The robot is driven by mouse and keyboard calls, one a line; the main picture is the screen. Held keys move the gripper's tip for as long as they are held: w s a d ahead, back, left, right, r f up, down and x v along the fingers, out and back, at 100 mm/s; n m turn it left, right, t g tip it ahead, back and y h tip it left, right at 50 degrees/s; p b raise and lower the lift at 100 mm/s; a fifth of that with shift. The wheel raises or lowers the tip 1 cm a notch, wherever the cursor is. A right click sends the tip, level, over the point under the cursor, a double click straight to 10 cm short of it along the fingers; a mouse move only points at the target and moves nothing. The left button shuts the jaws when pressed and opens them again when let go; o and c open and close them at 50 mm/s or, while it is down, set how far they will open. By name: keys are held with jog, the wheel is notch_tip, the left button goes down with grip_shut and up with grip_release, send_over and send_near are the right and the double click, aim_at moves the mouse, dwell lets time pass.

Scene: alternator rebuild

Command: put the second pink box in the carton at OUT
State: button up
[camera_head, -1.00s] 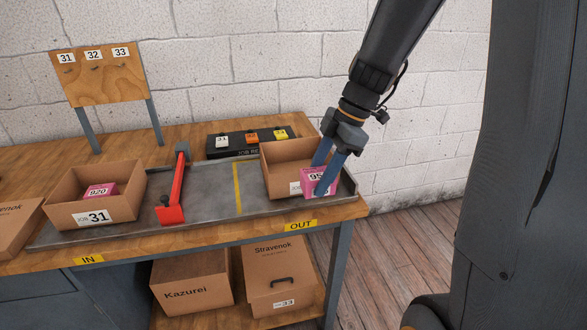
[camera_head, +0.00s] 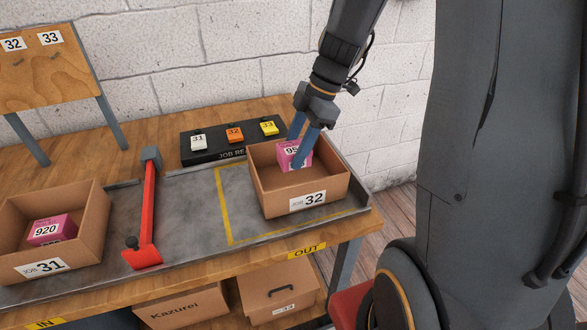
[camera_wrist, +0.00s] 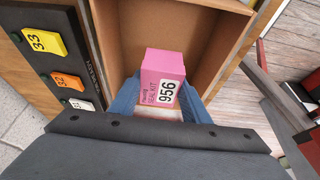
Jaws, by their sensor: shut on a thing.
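The carton at OUT (camera_head: 276,207) is open-topped and labelled JOB 32. It stands on the tray above the OUT label (camera_head: 307,250). My gripper (camera_head: 303,152) is shut on a pink box (camera_head: 290,155) marked 956, SEAL KIT in the wrist view (camera_wrist: 164,85). The box is over or inside the carton's opening; I cannot tell whether it touches the carton floor. Another pink box (camera_head: 52,230), marked 920, lies in the JOB 31 carton (camera_head: 88,230) at the left.
A red lever (camera_head: 147,215) stands between the two cartons. A black panel (camera_head: 190,152) with white, orange and yellow tags is behind the tray. Bare tray (camera_head: 190,220) lies between lever and OUT carton. A board with numbers 32 and 33 (camera_head: 45,70) stands back left.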

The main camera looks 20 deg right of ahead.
jog(key=shift+f+p, duration=0.6)
jog(key=shift+f, duration=2.8)
jog(key=shift+f, duration=0.2)
jog(key=o, duration=1)
jog(key=shift+r, duration=0.1)
jog(key=shift+r, duration=0.1)
jog(key=shift+r, duration=0.25)
jog(key=b+v, duration=0.2)
jog(key=v, duration=0.9)
jog(key=shift+d+r+b, duration=0.25)
jog(key=shift+b, duration=0.15)
